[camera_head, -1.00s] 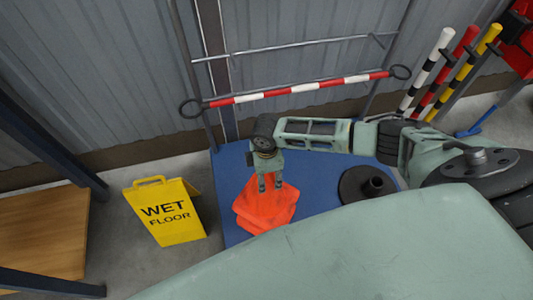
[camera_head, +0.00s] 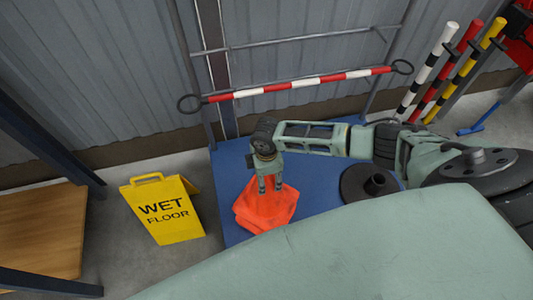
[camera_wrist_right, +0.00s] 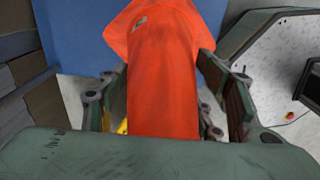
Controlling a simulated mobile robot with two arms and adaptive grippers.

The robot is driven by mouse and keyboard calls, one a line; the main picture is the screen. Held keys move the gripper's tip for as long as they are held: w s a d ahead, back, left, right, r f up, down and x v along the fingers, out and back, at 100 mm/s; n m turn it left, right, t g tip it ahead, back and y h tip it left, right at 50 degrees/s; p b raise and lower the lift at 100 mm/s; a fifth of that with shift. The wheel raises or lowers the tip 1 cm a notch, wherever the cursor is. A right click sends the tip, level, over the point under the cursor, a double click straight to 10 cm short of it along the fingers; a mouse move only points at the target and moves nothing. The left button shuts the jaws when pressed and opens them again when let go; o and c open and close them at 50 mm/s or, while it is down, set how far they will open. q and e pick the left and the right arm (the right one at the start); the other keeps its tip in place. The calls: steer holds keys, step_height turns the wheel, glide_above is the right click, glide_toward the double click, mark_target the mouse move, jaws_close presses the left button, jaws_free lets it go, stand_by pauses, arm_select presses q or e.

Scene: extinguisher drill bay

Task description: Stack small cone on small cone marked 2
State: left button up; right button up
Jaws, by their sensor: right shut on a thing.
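Orange cones (camera_head: 262,212) stand on the blue mat in the head view, one over the other, with two square bases showing at slightly different angles. My right gripper (camera_head: 269,188) points down from above and is shut on the top of the upper cone. In the right wrist view the orange cone (camera_wrist_right: 163,85) fills the space between the fingers of my right gripper (camera_wrist_right: 165,90). A small marking shows on the orange near the top of that view, too small to read. Whether the upper cone is fully seated is hidden. My left gripper is not in view.
The blue mat (camera_head: 230,170) also holds a black round base (camera_head: 370,183) to the right. A yellow wet floor sign (camera_head: 163,208) stands to the left, near a wooden-topped table (camera_head: 40,230). A red-white bar (camera_head: 300,87) and striped poles (camera_head: 450,75) are behind.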

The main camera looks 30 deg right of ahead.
step_height(320, 180, down, 10)
steer(key=b, duration=0.6)
steer(key=shift+r, duration=0.2)
steer(key=o, duration=1.8)
steer(key=shift+r, duration=0.15)
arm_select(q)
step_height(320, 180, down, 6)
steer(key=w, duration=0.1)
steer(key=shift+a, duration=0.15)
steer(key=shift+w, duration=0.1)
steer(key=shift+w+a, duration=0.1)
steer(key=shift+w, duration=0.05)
arm_select(e)
steer(key=shift+r, duration=4)
